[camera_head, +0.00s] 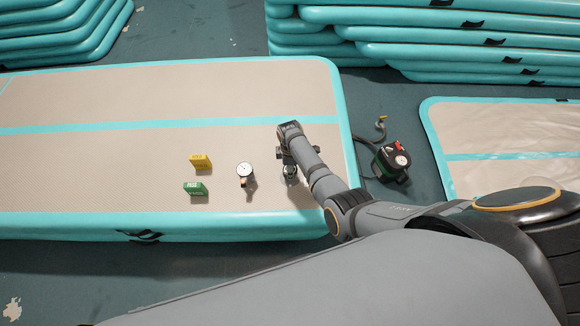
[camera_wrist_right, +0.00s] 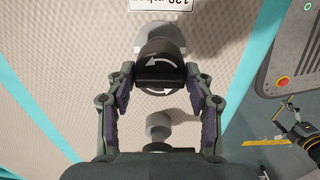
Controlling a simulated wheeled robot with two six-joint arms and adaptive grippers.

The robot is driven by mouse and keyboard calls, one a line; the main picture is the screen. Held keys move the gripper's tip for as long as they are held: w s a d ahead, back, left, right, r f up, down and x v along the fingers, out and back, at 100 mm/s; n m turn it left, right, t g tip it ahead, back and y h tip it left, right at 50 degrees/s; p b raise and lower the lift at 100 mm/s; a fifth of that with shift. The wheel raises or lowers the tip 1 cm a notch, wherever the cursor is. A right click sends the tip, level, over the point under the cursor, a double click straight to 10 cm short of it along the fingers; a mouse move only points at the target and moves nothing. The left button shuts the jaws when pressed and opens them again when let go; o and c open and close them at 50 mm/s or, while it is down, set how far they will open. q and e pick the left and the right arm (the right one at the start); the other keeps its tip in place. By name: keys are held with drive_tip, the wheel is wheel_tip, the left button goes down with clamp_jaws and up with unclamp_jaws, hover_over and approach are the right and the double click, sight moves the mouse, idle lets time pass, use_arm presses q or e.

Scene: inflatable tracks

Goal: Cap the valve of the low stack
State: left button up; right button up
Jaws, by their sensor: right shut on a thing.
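My right gripper (camera_head: 292,160) reaches down over the near right part of a beige, teal-edged track stack (camera_head: 90,100). In the right wrist view its two fingers are shut on a black cap (camera_wrist_right: 159,69) with white curved arrows. A pale round piece (camera_wrist_right: 165,33) shows behind the cap; whether the cap touches it, I cannot tell. Another pale round piece (camera_wrist_right: 158,123) shows between the finger bases. The valve is not clearly visible. At the right edge of the wrist view, a dark arm-like shape may be my left gripper (camera_wrist_right: 286,107); its fingers are unclear.
A round gauge (camera_head: 245,171), a yellow block (camera_head: 200,161) and a green block (camera_head: 195,188) stand on the track, left of my right gripper. A pump (camera_head: 392,162) with a hose is on the floor to the right. Taller stacks (camera_head: 430,35) stand behind.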

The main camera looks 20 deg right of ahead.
use_arm(q)
drive_tip(key=shift+w, duration=0.15)
drive_tip(key=shift+w+r, duration=0.25)
drive_tip(key=shift+w, duration=0.05)
drive_tip(key=shift+s, duration=0.3)
drive_tip(key=shift+s+r+p, duration=0.1)
drive_tip(key=shift+r+p, duration=0.1)
drive_tip(key=shift+p, duration=0.25)
use_arm(e)
drive_tip(key=shift+f, duration=0.1)
use_arm(q)
drive_tip(key=shift+a+f, duration=0.1)
drive_tip(key=shift+f, duration=0.1)
